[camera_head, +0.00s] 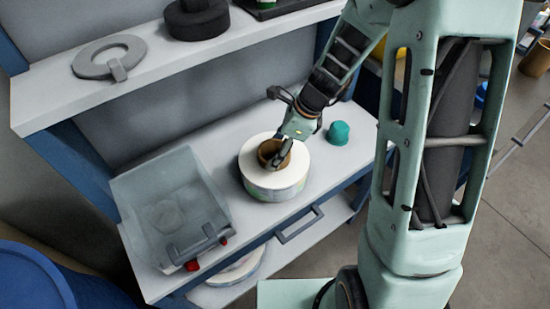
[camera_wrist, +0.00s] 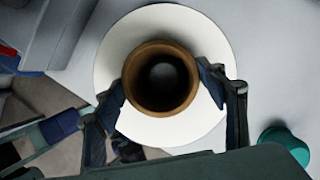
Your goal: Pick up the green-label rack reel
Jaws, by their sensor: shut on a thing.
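A white reel (camera_head: 255,150) with a brown core (camera_head: 268,148) is at the workbench top, its flat face up. Its side shows faint green and yellowish patches. My gripper (camera_head: 281,151) comes down from above and is shut on the reel by its raised core. In the wrist view, the fingers press on the left and right of the core, which shows as a brown ring (camera_wrist: 160,105) with a dark hole. The white face (camera_wrist: 215,45) spreads around it. I cannot tell whether the reel's underside touches the bench.
A teal cup-like object (camera_head: 338,132) stands just right of the reel. A clear-lidded box (camera_head: 165,205) is at left. The shelf above (camera_head: 130,85) holds a grey ring and a black round object. Another reel (camera_head: 228,270) lies on the lower shelf.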

